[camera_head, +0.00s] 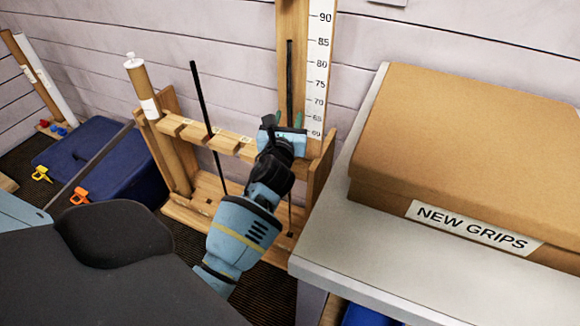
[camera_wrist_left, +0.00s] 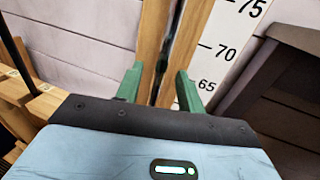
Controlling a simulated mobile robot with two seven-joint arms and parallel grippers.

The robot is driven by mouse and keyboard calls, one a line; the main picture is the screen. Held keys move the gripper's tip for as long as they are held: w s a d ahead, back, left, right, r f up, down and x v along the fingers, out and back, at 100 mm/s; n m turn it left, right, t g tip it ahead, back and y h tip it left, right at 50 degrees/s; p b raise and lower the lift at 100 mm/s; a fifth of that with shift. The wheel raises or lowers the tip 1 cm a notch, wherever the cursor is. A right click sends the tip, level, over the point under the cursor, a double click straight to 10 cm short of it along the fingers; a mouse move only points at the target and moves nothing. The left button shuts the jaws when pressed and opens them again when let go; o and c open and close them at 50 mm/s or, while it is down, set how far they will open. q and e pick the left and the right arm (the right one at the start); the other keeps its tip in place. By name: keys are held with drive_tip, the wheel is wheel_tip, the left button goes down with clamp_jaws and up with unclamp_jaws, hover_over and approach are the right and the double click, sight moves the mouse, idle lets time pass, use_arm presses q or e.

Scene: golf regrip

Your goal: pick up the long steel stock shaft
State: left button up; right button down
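A long thin dark shaft (camera_head: 290,75) stands upright in the wooden rack, in front of the post with the height scale. It is the taller of two standing shafts; I cannot tell from its colour that it is steel. My left gripper (camera_head: 287,121) is at this shaft, low on the scale, and hides part of it. In the left wrist view its two green fingers (camera_wrist_left: 159,85) are apart, with the dark shaft (camera_wrist_left: 168,48) showing in line with the gap between them. Neither finger visibly touches it. My right gripper is out of view.
Another dark shaft (camera_head: 203,100) leans in the rack (camera_head: 232,143) to the left, beside a capped cardboard tube (camera_head: 141,82). A grey-topped cabinet (camera_head: 345,232) with a NEW GRIPS box (camera_head: 460,130) stands close on the right. A blue bin (camera_head: 120,180) is on the floor at left.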

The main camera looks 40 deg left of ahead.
use_arm(q)
drive_tip(key=shift+w+a, duration=0.1)
drive_tip(key=shift+w, duration=0.1)
drive_tip(key=shift+c, duration=0.5)
clamp_jaws()
drive_tip(key=shift+r, duration=0.15)
